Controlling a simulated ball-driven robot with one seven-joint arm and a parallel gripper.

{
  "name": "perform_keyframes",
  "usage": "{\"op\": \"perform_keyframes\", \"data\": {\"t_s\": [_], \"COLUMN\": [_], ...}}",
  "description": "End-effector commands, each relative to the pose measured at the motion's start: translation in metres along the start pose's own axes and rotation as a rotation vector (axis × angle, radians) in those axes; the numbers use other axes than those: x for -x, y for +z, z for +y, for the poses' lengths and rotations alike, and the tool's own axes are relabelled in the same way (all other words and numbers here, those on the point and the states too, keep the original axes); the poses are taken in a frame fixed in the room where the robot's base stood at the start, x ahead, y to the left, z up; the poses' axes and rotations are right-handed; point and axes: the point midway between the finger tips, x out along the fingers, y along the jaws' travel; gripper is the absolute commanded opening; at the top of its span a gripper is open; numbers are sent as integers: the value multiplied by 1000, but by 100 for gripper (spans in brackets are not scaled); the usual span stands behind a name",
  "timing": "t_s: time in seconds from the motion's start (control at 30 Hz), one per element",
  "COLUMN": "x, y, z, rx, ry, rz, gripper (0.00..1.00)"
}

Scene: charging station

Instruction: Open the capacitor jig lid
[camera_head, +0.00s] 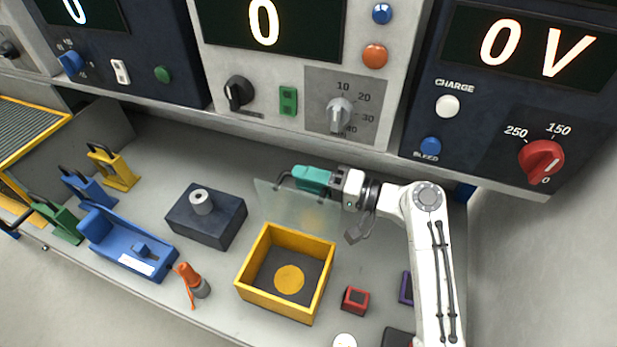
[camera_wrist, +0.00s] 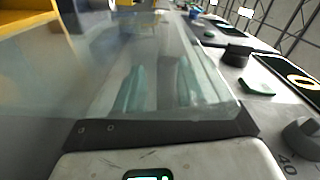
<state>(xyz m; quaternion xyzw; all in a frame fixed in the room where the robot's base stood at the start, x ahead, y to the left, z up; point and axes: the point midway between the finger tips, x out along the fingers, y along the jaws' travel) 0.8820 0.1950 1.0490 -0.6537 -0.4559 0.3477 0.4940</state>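The capacitor jig is a yellow open-topped box (camera_head: 248,283) with a dark floor and a gold disc (camera_head: 289,279) in it. Its clear lid (camera_head: 292,208) stands raised at the box's back edge, so the box's inside shows. My gripper (camera_head: 305,178), with teal fingers, is at the lid's upper edge, reaching leftward from the right. A dark handle shows by the fingertips. In the wrist view the clear pane (camera_wrist: 80,75) fills much of the picture, and the teal fingers (camera_wrist: 160,88) show through it with a gap between them. Whether they touch the lid is unclear.
The instrument panel (camera_head: 300,70) with knobs and buttons rises close behind my gripper. A dark block with a grey cylinder (camera_head: 205,225) stands left of the jig. A red block (camera_head: 355,300) lies to the right.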

Motion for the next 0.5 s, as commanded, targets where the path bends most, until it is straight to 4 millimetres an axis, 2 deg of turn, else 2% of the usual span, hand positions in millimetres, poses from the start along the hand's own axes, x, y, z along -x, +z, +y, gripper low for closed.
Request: {"op": "perform_keyframes", "data": {"t_s": [0.13,0.23,0.5], "x": [2,10,60], "y": [0,-1,0], "z": [-1,0,2], "rx": [2,1,2], "ry": [-2,-2,-1], "rz": [1,2,4], "gripper": [38,38,38]}}
